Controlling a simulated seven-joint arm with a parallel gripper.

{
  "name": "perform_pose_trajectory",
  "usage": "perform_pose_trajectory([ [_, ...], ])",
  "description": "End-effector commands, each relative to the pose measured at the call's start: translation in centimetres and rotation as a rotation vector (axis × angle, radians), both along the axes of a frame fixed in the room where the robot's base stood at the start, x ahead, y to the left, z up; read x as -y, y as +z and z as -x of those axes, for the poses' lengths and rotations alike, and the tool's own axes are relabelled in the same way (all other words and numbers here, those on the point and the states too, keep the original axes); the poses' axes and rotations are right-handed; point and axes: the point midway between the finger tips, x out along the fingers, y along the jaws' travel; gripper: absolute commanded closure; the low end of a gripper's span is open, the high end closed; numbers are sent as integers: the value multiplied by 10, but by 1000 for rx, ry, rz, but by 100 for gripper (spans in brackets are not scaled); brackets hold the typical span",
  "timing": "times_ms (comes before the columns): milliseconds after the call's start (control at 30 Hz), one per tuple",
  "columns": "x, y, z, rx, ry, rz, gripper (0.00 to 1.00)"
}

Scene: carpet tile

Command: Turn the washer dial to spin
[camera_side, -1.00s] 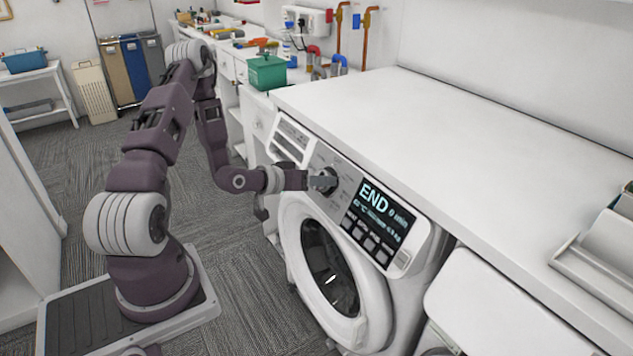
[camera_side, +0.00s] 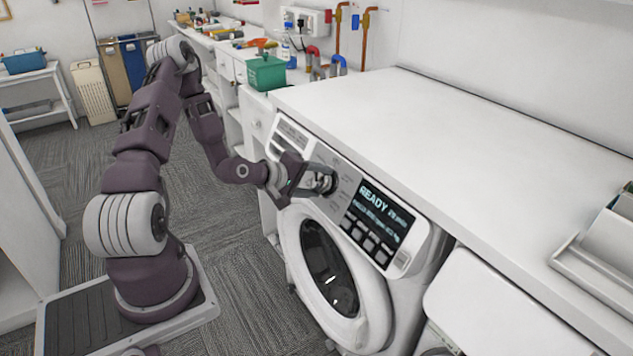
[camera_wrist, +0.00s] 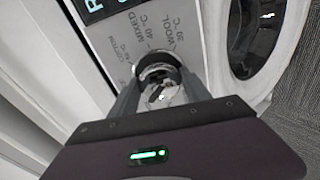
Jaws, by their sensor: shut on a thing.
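The washer (camera_side: 345,290) is a white front-loader with a round door, set under the white counter. Its dial (camera_side: 328,182) is a silver knob on the control panel, left of the display. The display (camera_side: 384,210) reads READY. My gripper (camera_side: 322,182) is at the panel with its fingers shut on the dial. In the wrist view the dial (camera_wrist: 158,80) sits between my two fingers, with printed labels such as MIXED, WOOL and COTTON beyond it. The dial's pointer and the spin label cannot be made out.
A long white counter (camera_side: 480,160) runs above the washer, close over the panel. A green box (camera_side: 266,73) stands at the back. A white lidded unit (camera_side: 490,300) is to the right. The carpet (camera_side: 235,290) in front is clear.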

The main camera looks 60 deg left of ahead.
Motion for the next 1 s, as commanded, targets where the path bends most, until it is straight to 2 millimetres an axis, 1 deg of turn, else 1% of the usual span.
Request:
perform_pose_trajectory([
  [600,0,2,-1,-1,253,503,85],
  [800,0,2,-1,0,315,626,85],
  [1000,0,2,-1,-2,359,712,85],
])
